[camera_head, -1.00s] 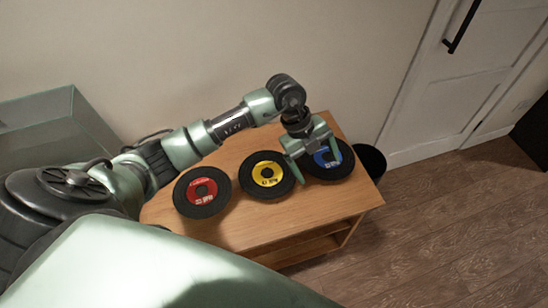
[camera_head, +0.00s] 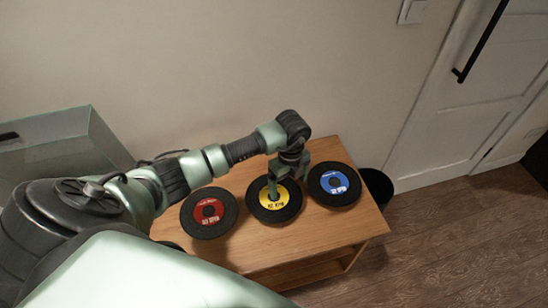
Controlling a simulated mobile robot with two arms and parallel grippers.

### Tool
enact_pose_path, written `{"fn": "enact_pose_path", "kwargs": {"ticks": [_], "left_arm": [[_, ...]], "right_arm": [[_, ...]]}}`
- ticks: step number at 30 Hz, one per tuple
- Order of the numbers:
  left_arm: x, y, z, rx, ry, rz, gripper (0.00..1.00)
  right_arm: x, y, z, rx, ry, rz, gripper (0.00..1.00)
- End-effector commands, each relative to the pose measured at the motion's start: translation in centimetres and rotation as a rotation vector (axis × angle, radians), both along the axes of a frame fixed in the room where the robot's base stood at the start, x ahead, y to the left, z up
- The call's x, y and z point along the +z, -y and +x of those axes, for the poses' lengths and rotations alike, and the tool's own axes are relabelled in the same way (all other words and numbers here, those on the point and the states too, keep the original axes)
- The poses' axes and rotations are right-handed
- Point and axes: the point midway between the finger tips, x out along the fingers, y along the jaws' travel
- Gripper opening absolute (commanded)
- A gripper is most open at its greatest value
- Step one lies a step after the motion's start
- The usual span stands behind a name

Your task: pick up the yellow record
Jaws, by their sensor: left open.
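The yellow record (camera_head: 283,204), black with a yellow label, lies flat on the wooden table between two other records. My left gripper (camera_head: 287,188) is open and points down over the far part of the yellow record. One finger shows in front of the label, and the gripper hides part of the record's far edge. I cannot tell whether the fingers touch it. My right gripper is not in view.
A red-label record (camera_head: 228,210) lies to the left and a blue-label record (camera_head: 352,186) to the right, close beside the yellow one. The wooden table (camera_head: 265,248) has bare room in front. A black bin (camera_head: 378,184) stands to the right, and a glass case (camera_head: 65,140) at the left.

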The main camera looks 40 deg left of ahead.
Motion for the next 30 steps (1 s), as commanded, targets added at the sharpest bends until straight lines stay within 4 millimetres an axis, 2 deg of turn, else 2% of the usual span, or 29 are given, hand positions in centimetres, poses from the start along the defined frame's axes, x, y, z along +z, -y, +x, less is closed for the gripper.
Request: {"fn": "enact_pose_path", "kwargs": {"ticks": [13, 20, 30], "left_arm": [[-0.18, 0.00, 0.01, -0.001, 0.000, 0.000, 0.89], [-0.12, 0.02, 0.02, -0.001, 0.001, 0.000, 0.25], [0.25, 0.02, 0.07, -0.001, 0.002, -0.001, 0.24]], "right_arm": [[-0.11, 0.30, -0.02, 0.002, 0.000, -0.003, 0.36], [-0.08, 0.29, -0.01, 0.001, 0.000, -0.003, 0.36], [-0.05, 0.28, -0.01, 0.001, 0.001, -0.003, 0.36]]}}
